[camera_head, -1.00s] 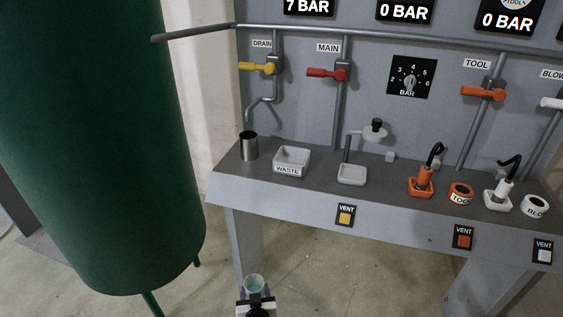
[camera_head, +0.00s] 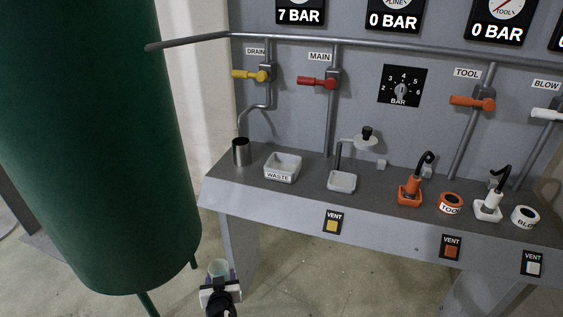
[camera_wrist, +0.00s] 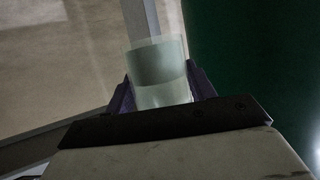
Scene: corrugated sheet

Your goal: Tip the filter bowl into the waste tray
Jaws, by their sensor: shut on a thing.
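The filter bowl is a clear, pale green cup (camera_head: 218,268) held upright in my gripper (camera_head: 220,278), low in front of the bench in the head view. The bowl also shows in the wrist view (camera_wrist: 160,75), between the dark fingers of my gripper (camera_wrist: 160,92), which is shut on it. Its lower part looks more opaque than its upper part; what is inside is unclear. The waste tray (camera_head: 282,177), white and labelled WASTE, stands on the bench top, above and to the right of my gripper in the picture. It looks empty.
A metal cup (camera_head: 241,152) stands left of the tray, under the drain pipe. A white dish (camera_head: 341,184) with a post stands to its right. The bench front (camera_head: 300,210) lies between my gripper and the tray. A green tank (camera_head: 90,150) fills the left side.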

